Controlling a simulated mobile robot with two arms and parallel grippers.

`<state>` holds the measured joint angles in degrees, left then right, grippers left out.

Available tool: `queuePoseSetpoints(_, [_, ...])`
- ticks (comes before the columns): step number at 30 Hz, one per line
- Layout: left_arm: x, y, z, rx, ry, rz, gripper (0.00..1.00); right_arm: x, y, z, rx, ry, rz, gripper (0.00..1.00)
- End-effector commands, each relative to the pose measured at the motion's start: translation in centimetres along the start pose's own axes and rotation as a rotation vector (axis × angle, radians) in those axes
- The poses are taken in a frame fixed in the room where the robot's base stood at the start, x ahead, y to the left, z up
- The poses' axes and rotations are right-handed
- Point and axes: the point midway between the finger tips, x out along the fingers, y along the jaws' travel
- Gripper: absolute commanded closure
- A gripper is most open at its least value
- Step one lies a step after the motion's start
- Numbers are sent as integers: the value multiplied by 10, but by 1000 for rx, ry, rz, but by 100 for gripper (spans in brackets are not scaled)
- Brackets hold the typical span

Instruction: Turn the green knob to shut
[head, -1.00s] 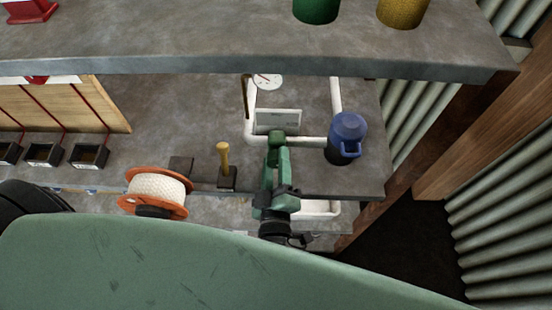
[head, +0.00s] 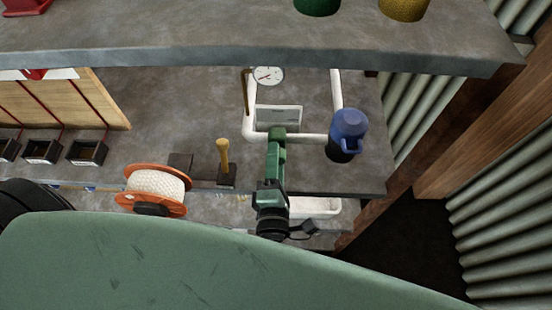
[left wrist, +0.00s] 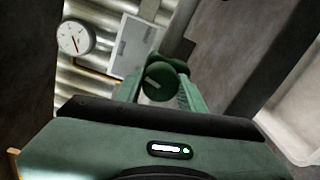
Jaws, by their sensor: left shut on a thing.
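The green knob (left wrist: 159,77) shows in the left wrist view, between the two green fingers of my left gripper (left wrist: 160,92). A pale line is visible on its face. The fingers are shut on it and cover its sides. In the head view my left gripper (head: 277,143) reaches up to the white pipework (head: 312,138) below a small pale panel (head: 279,118). There the knob is hard to tell from the green fingers. My right gripper is not in view.
A round gauge (head: 268,75) sits above the panel. A blue jug (head: 347,135) stands close to the right of my gripper. A yellow-handled tool (head: 224,160) and a rope spool (head: 157,190) are to the left. A grey shelf (head: 250,45) overhangs the top.

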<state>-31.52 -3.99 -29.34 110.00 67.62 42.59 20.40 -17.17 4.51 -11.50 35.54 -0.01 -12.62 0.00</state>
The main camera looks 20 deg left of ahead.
Motion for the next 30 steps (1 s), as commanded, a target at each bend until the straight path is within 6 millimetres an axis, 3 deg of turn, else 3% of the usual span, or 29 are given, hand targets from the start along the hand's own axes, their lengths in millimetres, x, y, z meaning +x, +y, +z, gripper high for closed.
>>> queuePoseSetpoints(13, [0,-2,-1,-227,-5,-6,100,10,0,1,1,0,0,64])
queuePoseSetpoints(30, [-1,-2,-1,-262,-6,-8,100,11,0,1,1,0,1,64])
